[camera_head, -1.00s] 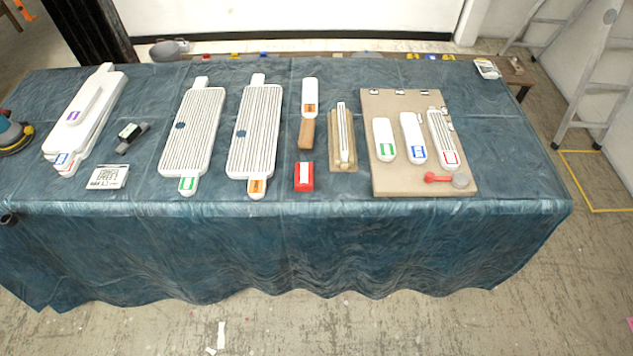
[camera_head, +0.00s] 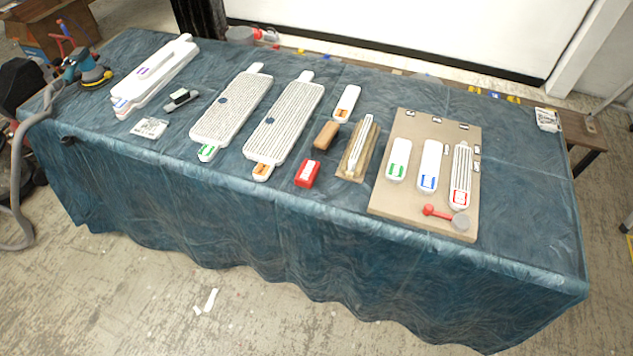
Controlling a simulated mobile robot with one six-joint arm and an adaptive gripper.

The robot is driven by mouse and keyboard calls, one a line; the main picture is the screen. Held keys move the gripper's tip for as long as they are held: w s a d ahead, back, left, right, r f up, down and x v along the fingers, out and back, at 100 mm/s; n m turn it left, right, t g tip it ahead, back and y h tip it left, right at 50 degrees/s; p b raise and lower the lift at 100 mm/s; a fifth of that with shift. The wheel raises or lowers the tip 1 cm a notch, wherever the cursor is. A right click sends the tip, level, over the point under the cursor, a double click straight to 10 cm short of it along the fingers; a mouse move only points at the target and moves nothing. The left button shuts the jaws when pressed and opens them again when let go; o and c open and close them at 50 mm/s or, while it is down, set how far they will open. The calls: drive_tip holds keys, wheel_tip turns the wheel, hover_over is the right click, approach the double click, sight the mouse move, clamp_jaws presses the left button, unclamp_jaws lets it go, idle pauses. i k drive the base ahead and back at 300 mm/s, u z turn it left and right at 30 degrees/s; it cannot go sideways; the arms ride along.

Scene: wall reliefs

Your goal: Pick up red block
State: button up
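The red block (camera_head: 307,174) lies on the blue cloth-covered table (camera_head: 330,250) near its front edge, about the middle of the picture. It has a white patch on its top. It sits to the right of the lower end of a grooved white board with an orange label (camera_head: 263,171). A brown wooden block (camera_head: 326,135) lies just behind it. Nothing covers the red block. My gripper is not in view.
To the right are a narrow grooved piece on wood (camera_head: 358,148) and a tan board (camera_head: 406,207) with labelled white pieces and a red-handled item (camera_head: 437,213). More grooved boards (camera_head: 231,113) and a sander (camera_head: 92,72) are left. Floor in front is mostly clear.

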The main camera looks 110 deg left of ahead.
sight(307, 174)
drive_tip(key=i, duration=0.75)
drive_tip(key=z, duration=0.05)
drive_tip(key=k, duration=0.15)
drive_tip(key=u, duration=3)
drive_tip(key=i, duration=0.2)
drive_tip(key=z, duration=0.05)
